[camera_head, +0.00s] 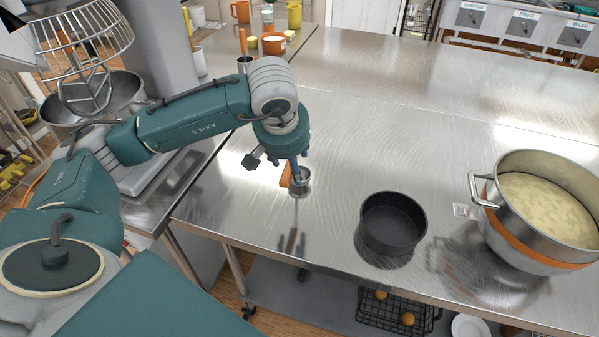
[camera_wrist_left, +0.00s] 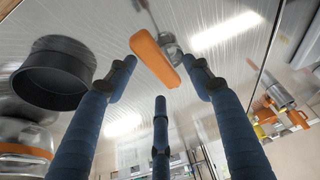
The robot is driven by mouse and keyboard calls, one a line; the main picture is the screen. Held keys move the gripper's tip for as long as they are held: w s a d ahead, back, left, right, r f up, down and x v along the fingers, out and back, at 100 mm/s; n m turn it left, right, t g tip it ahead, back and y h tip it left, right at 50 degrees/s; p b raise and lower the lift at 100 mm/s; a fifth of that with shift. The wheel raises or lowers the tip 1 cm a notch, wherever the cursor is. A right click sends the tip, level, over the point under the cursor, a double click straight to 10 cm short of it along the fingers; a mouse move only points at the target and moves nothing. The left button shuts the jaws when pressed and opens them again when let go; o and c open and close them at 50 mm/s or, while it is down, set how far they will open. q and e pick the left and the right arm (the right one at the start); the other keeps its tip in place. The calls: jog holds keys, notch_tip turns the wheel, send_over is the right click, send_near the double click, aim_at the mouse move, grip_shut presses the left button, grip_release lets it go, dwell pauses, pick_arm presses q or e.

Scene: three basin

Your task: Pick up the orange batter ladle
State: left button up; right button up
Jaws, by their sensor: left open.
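The orange batter ladle (camera_head: 285,176) is near the left edge of the steel table, with its orange handle beside a small metal bowl end. Its handle (camera_wrist_left: 152,58) also shows in the left wrist view, lying between the spread fingers, with metal behind it. My left gripper (camera_head: 296,167) is just above the ladle in the head view and partly hides it. In the left wrist view my left gripper (camera_wrist_left: 159,78) has its blue fingers spread apart, and none is clearly closed on the handle. My right gripper is not in view.
A dark round pan (camera_head: 392,222) stands right of the ladle. A large steel pot of pale batter (camera_head: 545,205) is at the right edge. A stand mixer (camera_head: 90,100) is at the left. The table's middle back is clear.

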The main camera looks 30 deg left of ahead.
pick_arm(q)
jog(key=shift+x, duration=1)
jog(key=shift+a+f+p, duration=0.1)
jog(key=shift+f+p, duration=0.1)
jog(key=shift+p, duration=0.1)
jog(key=shift+w+f, duration=0.1)
jog(key=shift+w, duration=0.05)
jog(key=shift+c, duration=1)
jog(key=c, duration=1)
jog(key=shift+r, duration=0.55)
notch_tip(320, 180, up, 13)
jog(key=b, duration=0.3)
jog(key=shift+w, duration=0.1)
jog(key=shift+c, duration=0.2)
notch_tip(320, 180, up, 6)
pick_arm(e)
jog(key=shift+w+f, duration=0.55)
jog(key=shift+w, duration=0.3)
